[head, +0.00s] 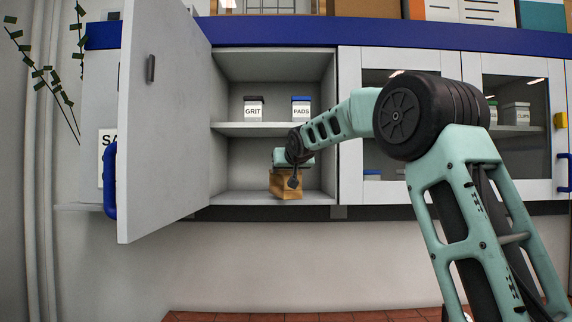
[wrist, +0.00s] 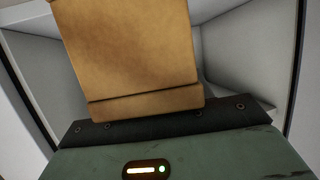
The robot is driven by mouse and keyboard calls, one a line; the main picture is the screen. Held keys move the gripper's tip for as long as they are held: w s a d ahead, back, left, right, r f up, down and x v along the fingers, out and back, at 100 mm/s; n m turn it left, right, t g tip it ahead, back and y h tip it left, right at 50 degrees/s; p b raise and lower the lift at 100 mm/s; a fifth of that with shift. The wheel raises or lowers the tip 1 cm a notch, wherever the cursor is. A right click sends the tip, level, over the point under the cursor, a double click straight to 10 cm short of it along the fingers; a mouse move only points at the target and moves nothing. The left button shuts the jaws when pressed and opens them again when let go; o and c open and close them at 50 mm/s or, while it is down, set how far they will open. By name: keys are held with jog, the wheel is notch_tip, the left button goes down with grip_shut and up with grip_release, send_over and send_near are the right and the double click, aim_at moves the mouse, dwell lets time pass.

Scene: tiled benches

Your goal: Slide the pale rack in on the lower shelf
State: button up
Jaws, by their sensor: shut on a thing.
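The pale rack (head: 284,187) is a tan, box-like piece at the mouth of the open cabinet's lower compartment. My gripper (head: 293,179) is shut on it, with the arm reaching in from the right. The rack's bottom is close to the lower shelf (head: 240,198) near its front edge; I cannot tell whether they touch. In the wrist view the rack (wrist: 130,50) fills the upper middle, slightly tilted in the picture, with compartment walls around it. The fingertips are mostly hidden.
The grey door (head: 165,130) stands open on the left. The middle shelf (head: 235,129) above holds a GRIT jar (head: 254,108) and a PADS jar (head: 301,108). The lower compartment looks clear left of the rack. Closed glass-front cabinets (head: 515,125) stand at right.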

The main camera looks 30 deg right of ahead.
jog(key=shift+w+d+r+p, duration=0.1)
jog(key=shift+w+d+p, duration=0.65)
jog(key=shift+w+p, duration=0.45)
jog(key=shift+w+d+p, duration=0.8)
jog(key=shift+w+p, duration=0.25)
jog(key=shift+p, duration=0.15)
jog(key=shift+w+d+r+p, duration=0.1)
jog(key=shift+w+d+p, duration=0.65)
jog(key=shift+w+p, duration=0.45)
jog(key=shift+f, duration=0.25)
jog(key=shift+f+b, duration=0.3)
jog(key=shift+b, duration=0.15)
jog(key=shift+f+b, duration=0.3)
jog(key=shift+f, duration=0.05)
jog(key=o, duration=1.5)
jog(key=shift+o, duration=0.2)
jog(key=shift+s, duration=0.1)
jog(key=b+v, duration=0.8)
jog(key=v, duration=0.9)
jog(key=shift+b, duration=0.35)
jog(key=shift+r, duration=0.1)
